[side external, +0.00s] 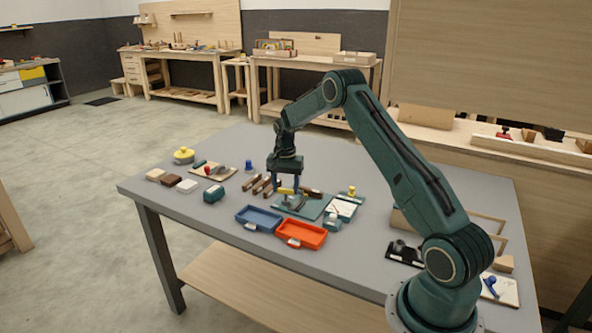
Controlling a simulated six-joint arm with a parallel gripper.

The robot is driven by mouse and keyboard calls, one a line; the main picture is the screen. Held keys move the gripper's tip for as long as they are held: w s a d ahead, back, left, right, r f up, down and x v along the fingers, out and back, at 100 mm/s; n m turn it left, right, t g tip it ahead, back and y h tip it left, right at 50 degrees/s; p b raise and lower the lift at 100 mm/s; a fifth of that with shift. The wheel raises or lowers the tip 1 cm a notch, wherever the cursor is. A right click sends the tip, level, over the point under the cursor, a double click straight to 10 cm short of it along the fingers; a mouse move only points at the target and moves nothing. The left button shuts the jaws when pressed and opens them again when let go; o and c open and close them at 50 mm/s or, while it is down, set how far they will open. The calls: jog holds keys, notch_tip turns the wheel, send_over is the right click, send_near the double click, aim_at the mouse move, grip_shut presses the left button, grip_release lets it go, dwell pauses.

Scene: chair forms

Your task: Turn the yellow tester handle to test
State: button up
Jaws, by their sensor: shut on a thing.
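The tester is a flat teal plate (313,211) near the middle of the grey table, with a small mechanism standing on it. Its yellow handle (285,191) shows as a short bar above the plate. My gripper (285,190) points straight down over the plate, with its dark blue fingers either side of the handle. It is shut on the yellow handle. The fingers hide part of the handle, and its exact angle and any test mark are too small to read.
A blue tray (244,222) and an orange tray (288,238) lie in front of the tester. A white card on a teal board (343,209) lies just right. Brown dark-tipped pieces (264,184) lie close left. Small blocks (172,180) sit farther left. The left front table is clear.

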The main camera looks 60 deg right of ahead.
aim_at(285, 189)
jog(key=n, duration=1)
jog(key=shift+r+n, duration=0.1)
jog(key=shift+n, duration=2.2)
jog(key=shift+w, duration=0.1)
jog(key=o, duration=1)
jog(key=shift+r, duration=0.1)
notch_tip(285, 189, up, 14)
jog(key=shift+f, duration=0.2)
